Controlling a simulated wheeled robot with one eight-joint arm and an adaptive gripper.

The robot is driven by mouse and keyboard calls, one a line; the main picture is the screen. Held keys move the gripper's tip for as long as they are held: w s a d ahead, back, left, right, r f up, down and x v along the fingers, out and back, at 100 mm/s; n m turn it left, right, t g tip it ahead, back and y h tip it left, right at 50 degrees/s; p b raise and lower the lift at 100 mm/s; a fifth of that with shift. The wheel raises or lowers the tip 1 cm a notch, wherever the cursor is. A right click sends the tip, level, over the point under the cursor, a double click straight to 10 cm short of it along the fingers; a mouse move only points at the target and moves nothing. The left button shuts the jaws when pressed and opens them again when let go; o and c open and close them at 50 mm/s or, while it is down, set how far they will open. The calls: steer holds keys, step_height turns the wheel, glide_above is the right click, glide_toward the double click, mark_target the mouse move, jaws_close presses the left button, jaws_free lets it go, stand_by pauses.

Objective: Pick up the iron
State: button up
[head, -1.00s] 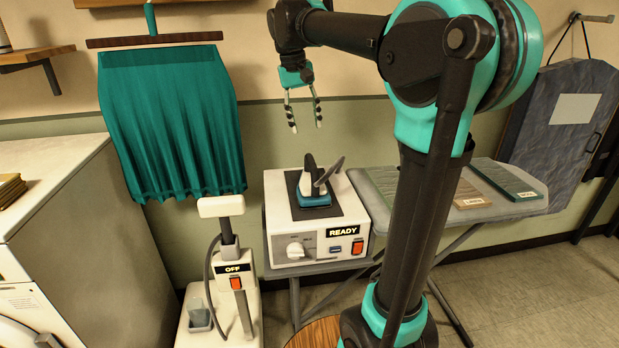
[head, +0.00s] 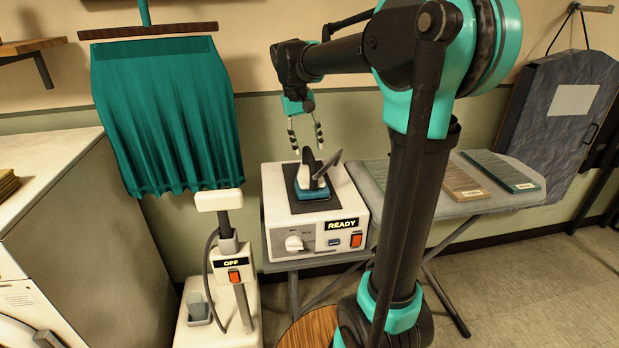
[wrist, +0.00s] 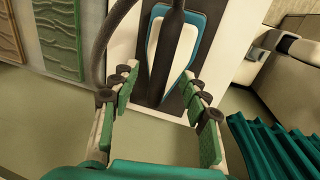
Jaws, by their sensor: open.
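The iron (head: 312,180) stands on the dark pad on top of a white station (head: 316,229) labelled READY. It has a teal base, a pale body and a dark handle. In the wrist view the iron (wrist: 172,50) is at the top centre, with its dark handle and cord in front of it. My gripper (head: 306,150) is open and empty, and in the head view its fingertips are just above the iron's handle. In the wrist view my gripper (wrist: 160,85) has its fingers spread below and to either side of the handle.
A white steamer (head: 232,262) labelled OFF stands left of the station. A teal cloth (head: 168,115) hangs on the wall at left. An ironing board (head: 375,175) with flat panels (head: 470,181) is at right. A dark cord rises beside the iron.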

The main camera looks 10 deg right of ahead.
mark_target(309, 154)
steer(key=f, duration=0.5)
steer(key=shift+w+d, duration=0.25)
steer(key=shift+d, duration=0.1)
jaws_close()
